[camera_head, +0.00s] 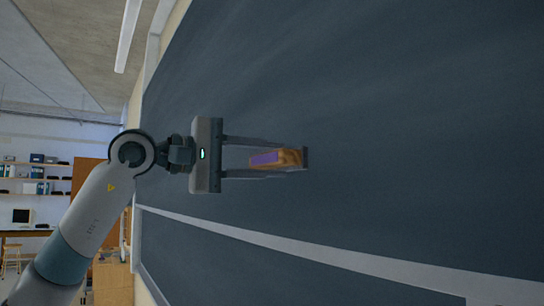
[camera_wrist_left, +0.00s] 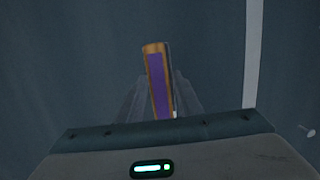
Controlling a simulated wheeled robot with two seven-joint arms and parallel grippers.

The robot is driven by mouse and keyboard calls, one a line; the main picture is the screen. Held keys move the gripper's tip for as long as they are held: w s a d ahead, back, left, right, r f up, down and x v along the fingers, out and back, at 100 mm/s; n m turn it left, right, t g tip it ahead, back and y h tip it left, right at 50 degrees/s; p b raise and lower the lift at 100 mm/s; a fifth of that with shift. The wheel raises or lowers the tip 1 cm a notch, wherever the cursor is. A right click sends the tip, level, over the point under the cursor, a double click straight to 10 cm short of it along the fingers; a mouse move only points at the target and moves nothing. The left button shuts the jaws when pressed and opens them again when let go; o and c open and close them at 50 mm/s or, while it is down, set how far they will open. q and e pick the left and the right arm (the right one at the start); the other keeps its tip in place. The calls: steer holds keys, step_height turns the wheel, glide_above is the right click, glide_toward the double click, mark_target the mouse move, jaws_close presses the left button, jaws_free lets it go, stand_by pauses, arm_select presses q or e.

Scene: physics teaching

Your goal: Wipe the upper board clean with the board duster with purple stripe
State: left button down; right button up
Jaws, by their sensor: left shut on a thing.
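The board duster (camera_head: 291,157) has a wooden body with a purple stripe and a dark pad on its far side. My left gripper (camera_head: 278,160) is shut on it in front of the upper board (camera_head: 400,110). In the left wrist view the duster (camera_wrist_left: 156,75) sticks out beyond the fingers of my left gripper (camera_wrist_left: 158,100). The dark pad faces the board; I cannot tell whether it touches. The upper board is dark blue-grey with faint pale smears. My right gripper is not in view.
A pale rail (camera_head: 300,246) runs below the upper board, with a lower dark board (camera_head: 260,275) under it. Shelves (camera_head: 35,178), a monitor (camera_head: 22,215) and a stool (camera_head: 11,258) stand far at the left. The board surface around the duster is clear.

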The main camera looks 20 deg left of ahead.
mark_target(256, 162)
arm_select(q)
steer(key=shift+w+a, duration=0.15)
stand_by(0.3)
steer(key=shift+w+a+p, duration=0.45)
steer(key=shift+w+a, duration=0.15)
steer(key=shift+a, duration=0.2)
steer(key=shift+w, duration=0.1)
steer(key=shift+w+a+p, duration=0.45)
steer(key=shift+w+a, duration=0.15)
steer(key=shift+a, duration=0.25)
steer(key=shift+w+a, duration=0.1)
steer(key=shift+a, duration=0.05)
stand_by(0.5)
steer(key=shift+s+d+b+v, duration=0.15)
steer(key=shift+b+v, duration=0.05)
steer(key=shift+v, duration=0.95)
steer(key=shift+s+d+b+v, duration=0.15)
steer(key=shift+b+v, duration=0.1)
steer(key=shift+v, duration=0.9)
steer(key=shift+s+d+b+v, duration=0.1)
steer(key=shift+s+b+v, duration=0.1)
steer(key=shift+v, duration=1)
steer(key=shift+w, duration=0.15)
